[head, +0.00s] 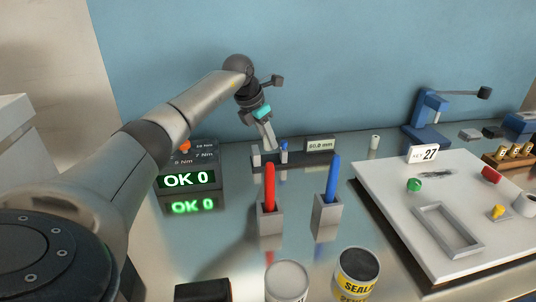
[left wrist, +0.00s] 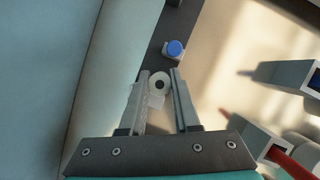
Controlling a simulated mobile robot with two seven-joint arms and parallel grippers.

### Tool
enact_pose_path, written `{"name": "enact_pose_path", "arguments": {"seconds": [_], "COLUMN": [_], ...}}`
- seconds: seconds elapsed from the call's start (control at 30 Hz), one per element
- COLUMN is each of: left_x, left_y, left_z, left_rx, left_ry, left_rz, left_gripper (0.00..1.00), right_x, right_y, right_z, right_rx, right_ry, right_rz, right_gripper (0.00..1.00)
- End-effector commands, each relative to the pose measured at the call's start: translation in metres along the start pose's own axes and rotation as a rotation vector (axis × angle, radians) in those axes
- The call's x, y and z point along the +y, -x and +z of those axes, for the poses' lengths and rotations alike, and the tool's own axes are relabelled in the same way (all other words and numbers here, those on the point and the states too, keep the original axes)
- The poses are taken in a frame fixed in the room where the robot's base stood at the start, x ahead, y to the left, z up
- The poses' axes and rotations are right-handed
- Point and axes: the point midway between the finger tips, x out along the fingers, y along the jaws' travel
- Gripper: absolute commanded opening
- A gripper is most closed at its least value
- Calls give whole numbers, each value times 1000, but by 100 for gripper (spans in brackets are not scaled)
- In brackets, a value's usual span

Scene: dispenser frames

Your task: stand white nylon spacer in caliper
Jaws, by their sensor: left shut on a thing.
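My left gripper (head: 269,146) reaches down to the caliper from above. In the left wrist view its fingers (left wrist: 160,78) are closed on a white ring-shaped piece with a dark hole, the white nylon spacer (left wrist: 152,85). The caliper is a dark bar (head: 300,164) with upright grey ends and a display reading 50.0 mm (head: 320,145).
A small white cylinder (head: 374,141) stands on the table right of the caliper. Red (head: 269,186) and blue (head: 333,180) handles stand in grey holders in front. An OK 0 display box (head: 188,165) is at left. A white board (head: 400,205) lies right.

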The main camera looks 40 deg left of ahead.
Motion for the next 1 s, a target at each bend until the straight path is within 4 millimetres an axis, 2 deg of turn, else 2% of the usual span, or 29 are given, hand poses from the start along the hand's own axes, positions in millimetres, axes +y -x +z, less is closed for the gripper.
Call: {"name": "enact_pose_path", "arguments": {"seconds": [0.33,0.73,0.77,0.87,1.0], "left_x": [-1,0,0,0,0], "left_y": [-39,-43,-43,-43,-43], "left_z": [-16,-18,-18,-18,-18], "left_rx": [0,0,0,0,0], "left_ry": [1,1,1,1,1], "left_rz": [-2,-1,-1,-1,0], "left_gripper": [0,0,33,43,43], "right_x": [19,23,22,21,19], "right_y": [-9,-10,-10,-10,-10], "right_z": [-4,-12,-12,-12,-11], "right_rx": [10,22,22,22,20], "right_ry": [0,-1,-2,-2,-2], "right_rz": [26,30,30,28,26], "right_gripper": [55,55,55,55,55]}}
